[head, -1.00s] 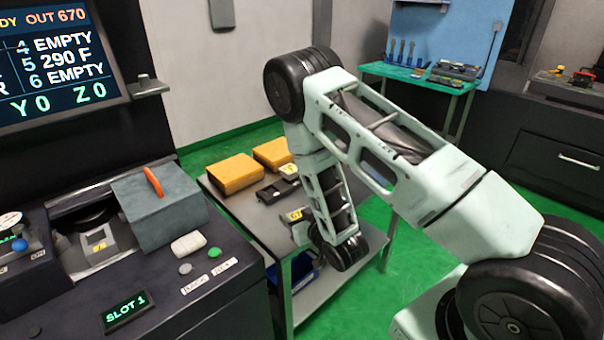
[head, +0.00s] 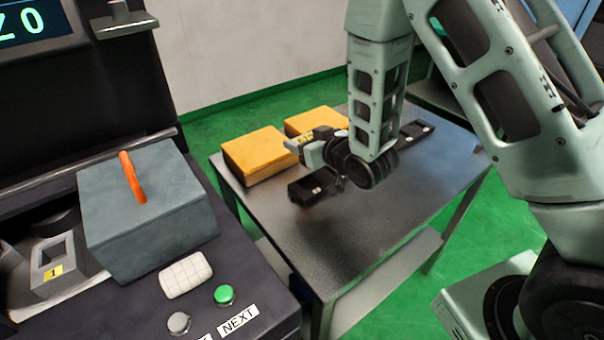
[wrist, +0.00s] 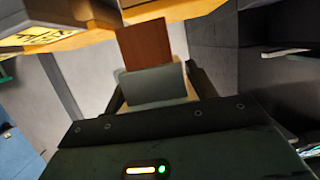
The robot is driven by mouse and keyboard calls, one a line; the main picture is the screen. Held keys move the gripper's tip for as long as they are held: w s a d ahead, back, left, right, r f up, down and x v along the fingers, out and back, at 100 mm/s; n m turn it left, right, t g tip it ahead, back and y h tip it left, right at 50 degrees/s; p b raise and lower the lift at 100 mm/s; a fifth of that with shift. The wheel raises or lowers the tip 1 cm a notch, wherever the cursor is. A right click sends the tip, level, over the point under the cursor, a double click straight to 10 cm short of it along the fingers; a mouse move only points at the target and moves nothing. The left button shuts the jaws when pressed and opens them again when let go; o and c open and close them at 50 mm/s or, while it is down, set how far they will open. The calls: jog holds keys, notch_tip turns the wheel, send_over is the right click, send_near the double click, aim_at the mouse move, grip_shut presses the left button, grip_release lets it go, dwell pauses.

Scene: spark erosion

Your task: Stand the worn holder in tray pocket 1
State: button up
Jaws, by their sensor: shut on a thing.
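My gripper (head: 318,152) is shut on the worn holder (head: 306,149), a light grey piece with a yellow label, held on its left side. In the wrist view the holder is a grey block (wrist: 153,86) between the fingers, with a brown plate (wrist: 145,45) beyond it. The number of pocket 1 cannot be read on the tray.
Two yellow boxes (head: 258,155) lie at the table's back left. The table (head: 345,235) is bare at the front. The machine at left has a grey lidded box (head: 145,215) with an orange handle, a socket (head: 55,262) labelled 1, and buttons (head: 224,295).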

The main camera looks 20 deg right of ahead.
jog(key=shift+f, duration=3.85)
